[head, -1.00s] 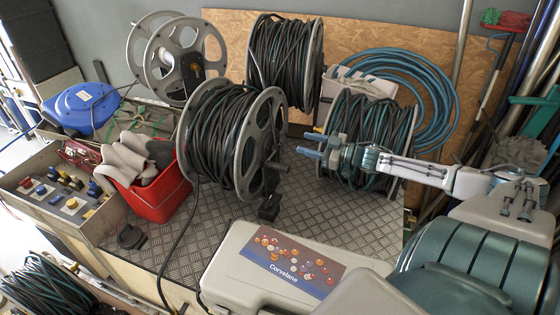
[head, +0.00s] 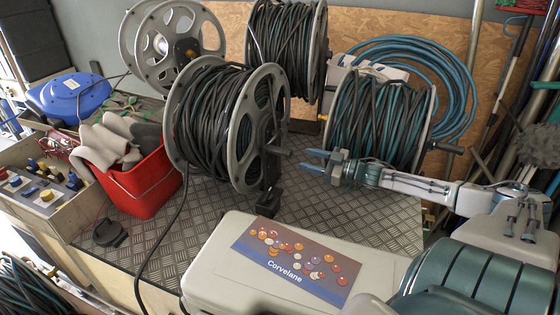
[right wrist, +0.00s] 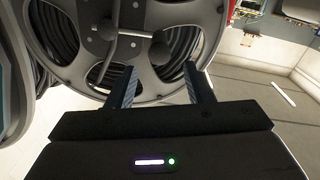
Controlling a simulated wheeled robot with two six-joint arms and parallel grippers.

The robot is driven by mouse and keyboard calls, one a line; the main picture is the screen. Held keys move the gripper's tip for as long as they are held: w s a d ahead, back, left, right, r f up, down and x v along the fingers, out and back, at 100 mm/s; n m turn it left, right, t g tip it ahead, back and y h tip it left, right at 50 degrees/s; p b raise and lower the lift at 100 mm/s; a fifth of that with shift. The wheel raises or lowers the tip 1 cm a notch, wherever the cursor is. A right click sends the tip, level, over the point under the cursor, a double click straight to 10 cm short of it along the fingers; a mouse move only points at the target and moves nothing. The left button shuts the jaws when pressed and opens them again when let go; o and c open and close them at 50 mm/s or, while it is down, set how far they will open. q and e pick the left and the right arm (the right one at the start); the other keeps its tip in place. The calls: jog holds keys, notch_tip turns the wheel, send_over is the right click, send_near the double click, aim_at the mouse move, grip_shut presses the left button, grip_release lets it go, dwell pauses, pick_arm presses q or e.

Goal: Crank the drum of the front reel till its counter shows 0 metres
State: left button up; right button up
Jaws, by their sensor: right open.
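The front reel (head: 215,120), wound with dark hose between grey spoked flanges, stands upright on the metal plate. Its crank handle (head: 278,150) sticks out from the right flange. My right gripper (head: 304,158) is open and empty, just right of that handle, its blue fingers pointing at it. In the right wrist view the flange (right wrist: 65,70) fills the top, and the dark handle knob (right wrist: 160,53) appears just beyond and between the open fingertips (right wrist: 158,72). I cannot make out a counter reading. My left gripper is not in view.
A reel with green-black hose (head: 375,115) stands right behind my right gripper. Another full reel (head: 285,50) and an empty one (head: 160,50) stand behind. A red bucket (head: 140,185) is left, a grey case (head: 225,270) in front. Bare plate (head: 220,205) lies between.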

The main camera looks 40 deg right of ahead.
aim_at(290, 154)
jog(key=b+x, duration=0.2)
jog(key=x, duration=0.5)
jog(key=shift+w, duration=0.1)
jog(key=shift+x, duration=1.2)
jog(key=shift+w+a, duration=0.2)
jog(key=shift+w, duration=0.3)
